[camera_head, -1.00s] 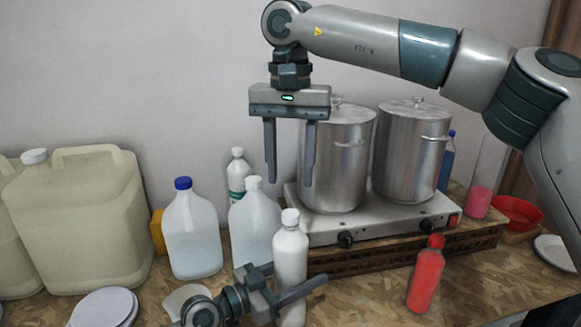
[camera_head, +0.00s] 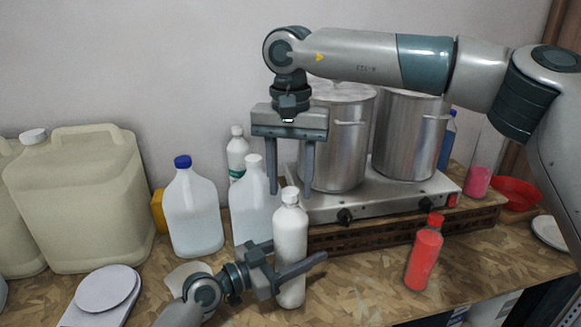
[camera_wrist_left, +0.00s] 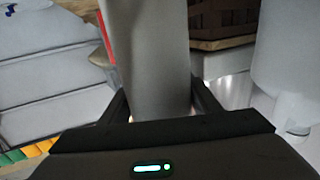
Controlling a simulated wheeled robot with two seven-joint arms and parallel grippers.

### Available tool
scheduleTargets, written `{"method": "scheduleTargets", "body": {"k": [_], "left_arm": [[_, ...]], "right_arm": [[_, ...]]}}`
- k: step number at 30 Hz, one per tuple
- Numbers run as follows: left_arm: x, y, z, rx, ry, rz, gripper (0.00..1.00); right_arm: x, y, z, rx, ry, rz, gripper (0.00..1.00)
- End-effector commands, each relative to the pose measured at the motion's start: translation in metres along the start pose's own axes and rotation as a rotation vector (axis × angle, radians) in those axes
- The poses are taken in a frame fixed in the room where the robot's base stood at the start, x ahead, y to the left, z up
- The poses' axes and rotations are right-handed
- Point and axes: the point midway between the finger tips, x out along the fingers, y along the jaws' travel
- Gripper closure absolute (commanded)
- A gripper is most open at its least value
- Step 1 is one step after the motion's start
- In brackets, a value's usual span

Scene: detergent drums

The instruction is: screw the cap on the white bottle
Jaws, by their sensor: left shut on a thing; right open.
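The white bottle (camera_head: 290,235) stands upright at the front middle of the table, with a white cap (camera_head: 290,195) on its top. I cannot tell how tightly the cap sits. My left gripper (camera_head: 295,272) is shut around the bottle's lower body; the bottle (camera_wrist_left: 157,60) also shows between its fingers in the left wrist view. My right gripper (camera_head: 290,190) is open and points down, its fingertips at about cap height in the picture, one on each side of the cap. I cannot tell whether they are level with it in depth.
A clear jug with a blue cap (camera_head: 193,215), a white-capped jug (camera_head: 252,215) and a green-labelled bottle (camera_head: 237,155) stand behind and left. Pots stand on a steel stove (camera_head: 385,200) behind. A red bottle (camera_head: 424,255) is right. A scale (camera_head: 105,290) lies front left.

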Motion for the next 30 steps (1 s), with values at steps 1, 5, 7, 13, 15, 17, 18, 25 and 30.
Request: {"method": "scheduleTargets", "body": {"k": [1, 5, 7, 13, 15, 17, 18, 25, 30], "left_arm": [[0.0, -0.0001, -0.0001, 0.0, 0.0, 0.0, 1.0], [0.0, -0.0001, -0.0001, 0.0, 0.0, 0.0, 1.0], [0.0, -0.0002, 0.0, 0.0, 0.0, 0.0, 1.0], [0.0, -0.0001, 0.0, 0.0, 0.0, 0.0, 1.0], [0.0, -0.0002, 0.0, 0.0, 0.0, 0.0, 1.0], [0.0, -0.0002, 0.0, 0.0, 0.0, 0.0, 1.0], [0.0, -0.0002, 0.0, 0.0, 0.0, 0.0, 1.0], [0.0, -0.0002, 0.0, 0.0, 0.0, 0.0, 1.0], [0.0, -0.0002, 0.0, 0.0, 0.0, 0.0, 1.0]], "right_arm": [[0.0023, 0.0002, 0.0001, 0.0, 0.0, 0.0, 0.58], [0.0049, 0.0001, 0.0003, 0.0, 0.0, 0.0, 0.58], [0.005, 0.0001, 0.0003, 0.0, 0.0, 0.0, 0.58], [0.0049, 0.0, 0.0003, -0.001, -0.001, 0.0, 0.73], [0.0048, 0.0, 0.0003, -0.001, -0.001, 0.0, 0.89], [0.0048, 0.0, 0.0003, -0.001, -0.001, 0.0, 1.0], [0.0048, 0.0, 0.0003, -0.001, -0.001, 0.0, 1.0], [0.0048, -0.0001, 0.0004, 0.017, -0.001, 0.0, 1.0], [0.0053, -0.0001, 0.0006, 0.152, -0.002, -0.001, 1.0]]}}
